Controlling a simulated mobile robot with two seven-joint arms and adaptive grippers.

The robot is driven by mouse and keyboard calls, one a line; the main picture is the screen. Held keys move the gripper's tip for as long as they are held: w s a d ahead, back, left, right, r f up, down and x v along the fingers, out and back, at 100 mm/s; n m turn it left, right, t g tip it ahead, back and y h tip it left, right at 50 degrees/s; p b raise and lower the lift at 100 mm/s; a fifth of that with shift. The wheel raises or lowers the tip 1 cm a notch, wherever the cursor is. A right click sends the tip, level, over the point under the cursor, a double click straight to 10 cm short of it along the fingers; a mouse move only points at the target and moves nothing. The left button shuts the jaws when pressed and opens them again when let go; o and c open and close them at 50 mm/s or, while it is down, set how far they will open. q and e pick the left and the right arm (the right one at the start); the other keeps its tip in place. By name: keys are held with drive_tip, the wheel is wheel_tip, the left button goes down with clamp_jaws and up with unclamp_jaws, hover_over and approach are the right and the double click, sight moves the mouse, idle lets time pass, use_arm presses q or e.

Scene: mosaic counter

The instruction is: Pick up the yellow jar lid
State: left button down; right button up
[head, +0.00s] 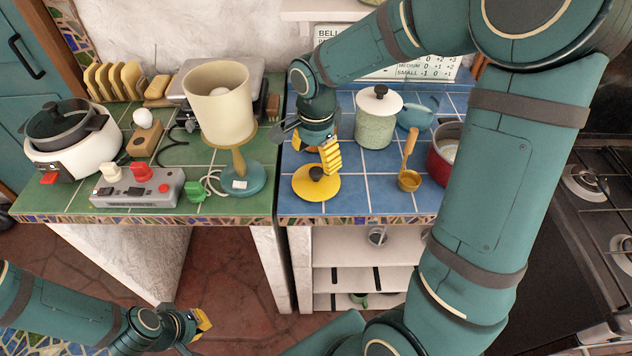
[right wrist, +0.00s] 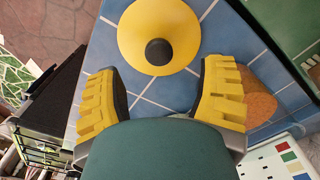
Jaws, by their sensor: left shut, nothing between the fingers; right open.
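The yellow jar lid (head: 308,189) lies flat on the blue tiles near the counter's front edge, with a dark round knob on top. It also shows in the right wrist view (right wrist: 135,40), beyond the fingertips. My right gripper (head: 322,158) is above and just behind the lid, pointing down, apart from it. In the right wrist view its two yellow fingers (right wrist: 160,95) are spread wide with nothing between them. My left gripper (head: 201,321) is shut and empty, low in front of the green counter, far from the lid.
A brown textured thing (right wrist: 262,98) is near one right finger.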

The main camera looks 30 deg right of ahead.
sight(316, 170)
drive_tip(key=shift+s+f+b, duration=0.1)
drive_tip(key=shift+f+b, duration=0.6)
drive_tip(key=shift+f, duration=2.1)
drive_tip(key=shift+a, duration=0.1)
clamp_jaws()
